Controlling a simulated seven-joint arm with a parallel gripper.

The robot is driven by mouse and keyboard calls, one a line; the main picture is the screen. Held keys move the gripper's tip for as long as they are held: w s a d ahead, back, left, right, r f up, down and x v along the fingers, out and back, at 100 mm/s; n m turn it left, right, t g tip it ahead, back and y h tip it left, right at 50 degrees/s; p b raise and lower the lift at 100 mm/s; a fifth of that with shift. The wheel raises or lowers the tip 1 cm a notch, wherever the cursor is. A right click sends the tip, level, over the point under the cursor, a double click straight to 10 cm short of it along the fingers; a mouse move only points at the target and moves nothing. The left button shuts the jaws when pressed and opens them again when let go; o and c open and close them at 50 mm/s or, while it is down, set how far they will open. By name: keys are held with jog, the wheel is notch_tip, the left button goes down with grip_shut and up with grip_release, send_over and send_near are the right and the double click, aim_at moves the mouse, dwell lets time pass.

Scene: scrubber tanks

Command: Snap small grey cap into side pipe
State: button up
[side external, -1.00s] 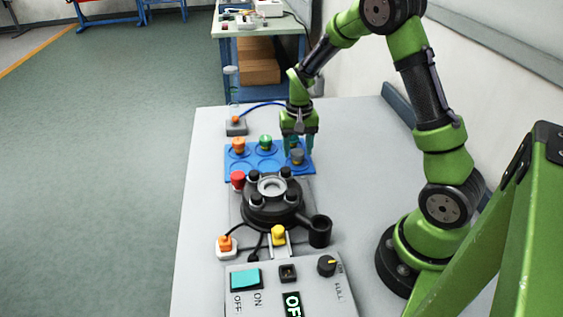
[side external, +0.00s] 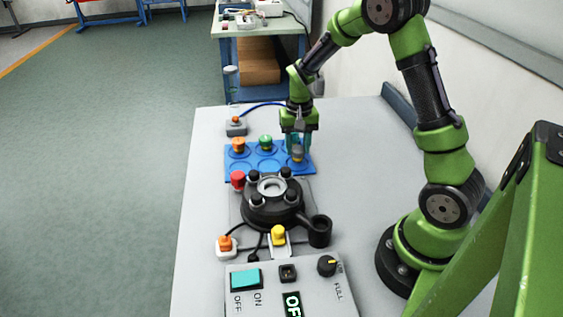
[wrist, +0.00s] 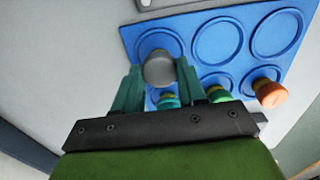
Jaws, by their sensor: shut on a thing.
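The small grey cap (wrist: 160,69) sits at a round recess of the blue tray (side external: 251,173), at the tray's near right corner in the side view. My gripper (side external: 298,150) points down over it with its teal fingers on either side. In the wrist view my gripper (wrist: 160,78) is shut on the cap. Whether the cap is lifted clear of the tray I cannot tell. The side pipe (side external: 320,232) is a black open-topped tube on the right of the black round tank (side external: 272,203), closer to the camera than the tray.
The tray also holds an orange cap (side external: 238,145), a green cap (side external: 265,143) and a teal cap (wrist: 168,99). A red cap (side external: 237,180), a yellow piece (side external: 278,236) and an orange connector (side external: 226,243) surround the tank. A control box (side external: 290,285) stands in front. The table right of the tank is clear.

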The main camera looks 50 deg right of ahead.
aim_at(297, 149)
jog(key=shift+r, duration=2)
jog(key=shift+r, duration=0.2)
jog(key=s+a+r+n, duration=0.2)
jog(key=s+a+r, duration=0.3)
jog(key=a, duration=0.3)
jog(key=s+a+r+n, duration=0.3)
jog(key=s+a+r, duration=0.25)
jog(key=a, duration=0.25)
jog(key=s+a+f+n, duration=0.1)
jog(key=s+a+f, duration=0.15)
jog(key=s, duration=0.55)
jog(key=shift+f, duration=3.15)
jog(key=shift+f, duration=1.1)
jog(key=shift+w+f, duration=0.2)
jog(key=shift+f, duration=0.45)
